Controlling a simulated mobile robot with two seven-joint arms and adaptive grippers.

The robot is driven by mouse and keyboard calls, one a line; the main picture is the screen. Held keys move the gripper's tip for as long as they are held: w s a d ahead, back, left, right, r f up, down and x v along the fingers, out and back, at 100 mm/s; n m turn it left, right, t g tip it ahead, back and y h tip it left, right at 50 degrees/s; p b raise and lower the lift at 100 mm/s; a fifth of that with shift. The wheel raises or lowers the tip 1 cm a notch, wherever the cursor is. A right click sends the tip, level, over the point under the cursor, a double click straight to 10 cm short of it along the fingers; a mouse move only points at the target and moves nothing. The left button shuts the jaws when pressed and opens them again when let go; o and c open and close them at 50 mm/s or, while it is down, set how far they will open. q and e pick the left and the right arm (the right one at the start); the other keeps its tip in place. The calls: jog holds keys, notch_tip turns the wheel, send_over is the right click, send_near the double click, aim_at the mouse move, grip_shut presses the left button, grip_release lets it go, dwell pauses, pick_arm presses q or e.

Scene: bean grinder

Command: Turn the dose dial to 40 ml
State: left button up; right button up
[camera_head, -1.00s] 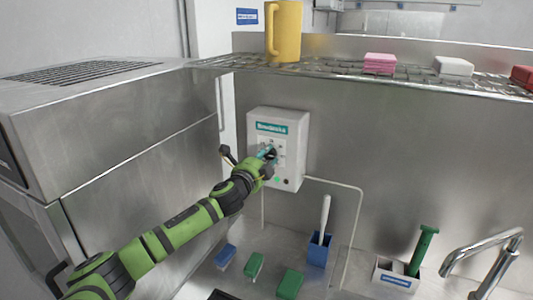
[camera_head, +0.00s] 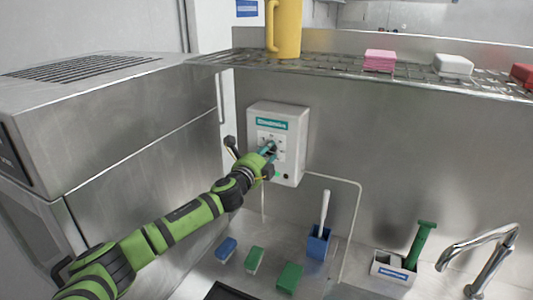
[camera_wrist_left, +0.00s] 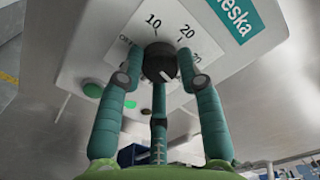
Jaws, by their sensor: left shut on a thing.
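The white dispenser box (camera_head: 296,150) hangs on the steel wall in the head view, with a teal label at its top. The black dose dial (camera_wrist_left: 158,58) sits on its white scale plate (camera_wrist_left: 172,24) in the left wrist view. A white pointer mark on the dial points to the lower right of that picture. The numbers 10 and 20 show on the plate; others are partly hidden by the fingers. My left gripper (camera_head: 268,151) is at the box front, its teal fingers around the dial and shut on it. My right gripper is out of view.
Below are a blue holder (camera_head: 318,243) with a white-handled brush, green sponges (camera_head: 289,277) and a blue one (camera_head: 226,249). A tap (camera_head: 485,250) is at the right. A shelf above holds a yellow jug (camera_head: 287,30). A steel machine (camera_head: 120,140) stands left.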

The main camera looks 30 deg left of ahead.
pick_arm(q)
jog(key=o, duration=1.1)
jog(key=shift+a+r, duration=0.15)
jog(key=shift+o, duration=0.2)
jog(key=s, duration=1.2)
jog(key=shift+d, duration=0.3)
